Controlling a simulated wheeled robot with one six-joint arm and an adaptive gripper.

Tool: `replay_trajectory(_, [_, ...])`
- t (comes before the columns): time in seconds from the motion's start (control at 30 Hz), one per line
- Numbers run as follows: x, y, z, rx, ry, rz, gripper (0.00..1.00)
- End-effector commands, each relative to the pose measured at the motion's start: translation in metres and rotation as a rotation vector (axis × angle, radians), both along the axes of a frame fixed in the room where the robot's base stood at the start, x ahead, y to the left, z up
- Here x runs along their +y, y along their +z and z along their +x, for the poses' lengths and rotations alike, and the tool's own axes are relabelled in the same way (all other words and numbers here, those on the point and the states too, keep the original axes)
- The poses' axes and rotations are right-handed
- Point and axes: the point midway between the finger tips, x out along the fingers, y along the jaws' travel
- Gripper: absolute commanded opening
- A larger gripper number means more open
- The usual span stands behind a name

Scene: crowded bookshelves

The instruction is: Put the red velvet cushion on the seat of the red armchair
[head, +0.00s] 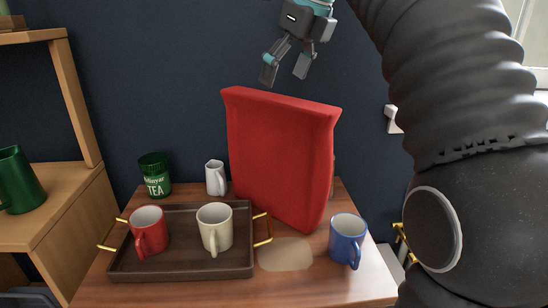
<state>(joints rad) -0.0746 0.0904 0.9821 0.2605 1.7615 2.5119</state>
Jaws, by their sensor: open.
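The red velvet cushion (278,155) stands upright on the wooden table, behind and right of the tray. Its broad face is turned toward me. My gripper (286,77) is open and empty above the cushion's top edge, with its fingers pointing down. A gap shows in the picture between the fingertips and the cushion. The red armchair is not in view.
A dark tray (180,268) on the table (345,287) holds a red mug (150,236) and a cream mug (214,232). A blue mug (347,240) stands right, a white jug (215,180) and green tea tin (156,176) behind. Wooden shelves (75,90) stand left.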

Motion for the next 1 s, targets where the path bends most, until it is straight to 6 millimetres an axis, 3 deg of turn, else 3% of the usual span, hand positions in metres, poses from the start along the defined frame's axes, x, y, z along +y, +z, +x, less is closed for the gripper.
replay_trajectory(0.23, [0.01, -0.035, 0.01, 0.002, 0.001, -0.001, 0.9])
replay_trajectory(0.53, [0.015, -0.054, 0.016, 0.0, 0.001, -0.001, 0.9])
replay_trajectory(0.8, [0.023, -0.087, 0.029, 0.0, 0.001, -0.001, 0.9])
replay_trajectory(1.0, [0.025, -0.095, 0.031, -0.002, 0.001, 0.0, 0.9])
